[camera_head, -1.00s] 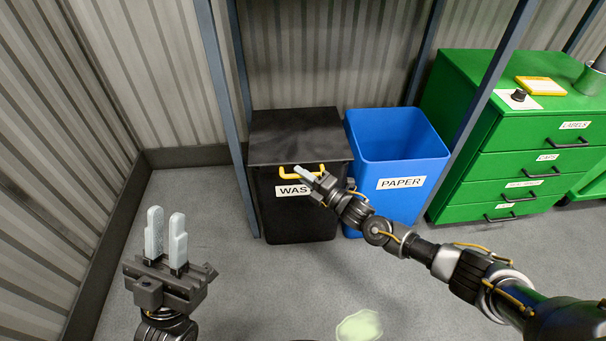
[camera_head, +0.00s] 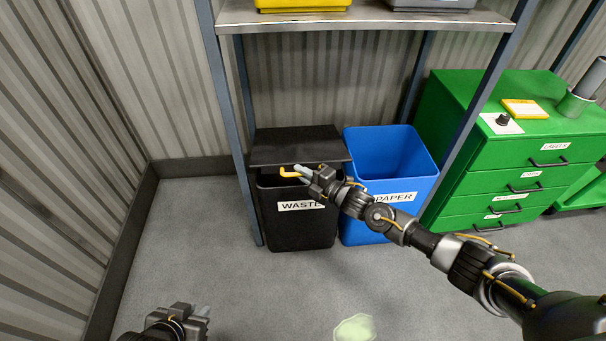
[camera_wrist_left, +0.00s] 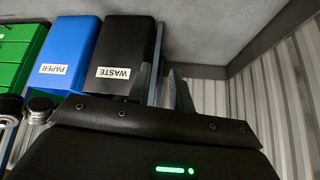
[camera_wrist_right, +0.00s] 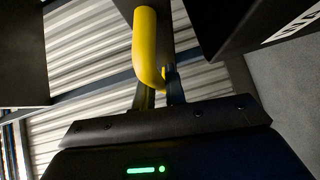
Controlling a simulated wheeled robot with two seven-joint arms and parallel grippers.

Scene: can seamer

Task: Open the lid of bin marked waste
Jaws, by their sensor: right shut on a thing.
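The black waste bin (camera_head: 305,225) stands on the floor with a white WASTE label on its front. It also shows in the left wrist view (camera_wrist_left: 118,88). Its black lid (camera_head: 295,146) is slightly raised at the front, with a dark gap between it and the rim. My right gripper (camera_head: 306,172) is shut on the yellow lid handle (camera_head: 288,173). The handle also shows large in the right wrist view (camera_wrist_right: 148,50), at the fingertips. My left gripper (camera_head: 200,312) is low at the left front, away from the bin. Its two fingers (camera_wrist_left: 165,90) stand apart and empty.
A blue PAPER bin (camera_head: 385,160) stands open right beside the waste bin. A shelf (camera_head: 370,17) on grey posts is above both bins. A green drawer cabinet (camera_head: 530,160) stands at right. The floor in front is clear except for a pale patch (camera_head: 354,328).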

